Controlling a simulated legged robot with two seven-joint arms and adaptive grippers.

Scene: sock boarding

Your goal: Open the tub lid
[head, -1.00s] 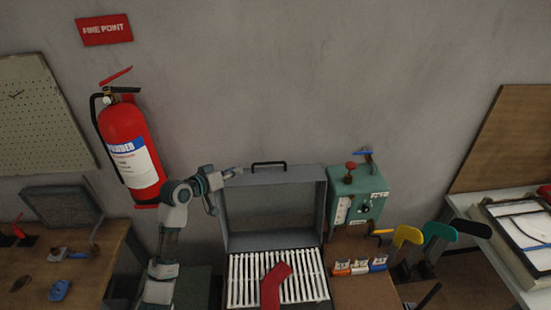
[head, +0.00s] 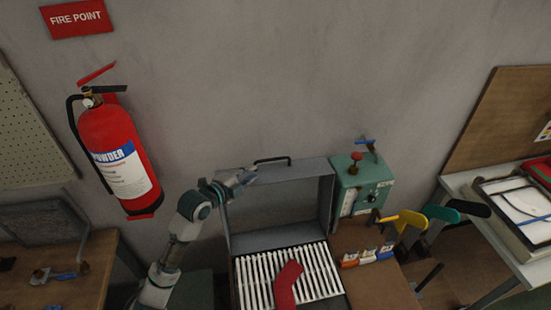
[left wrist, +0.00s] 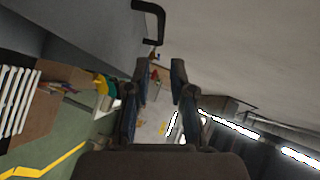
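The grey tub lid (head: 324,205) stands raised, upright behind the tub, with a dark handle (head: 272,161) on its top edge. The tub holds a rack of white slats (head: 255,285) with a red sock (head: 288,284) lying on it. My left gripper (head: 252,174) is at the lid's upper left corner, just left of the handle. In the left wrist view my left gripper's fingers (left wrist: 159,68) are apart with nothing between them. The handle (left wrist: 156,24) is just beyond the fingertips there, not between them. My right gripper is not in view.
A green control box (head: 363,188) with a red knob stands right of the lid. Yellow and green paddle shapes (head: 402,219) are further right. A red fire extinguisher (head: 115,155) hangs on the wall at left. A wooden bench (head: 75,285) is at lower left.

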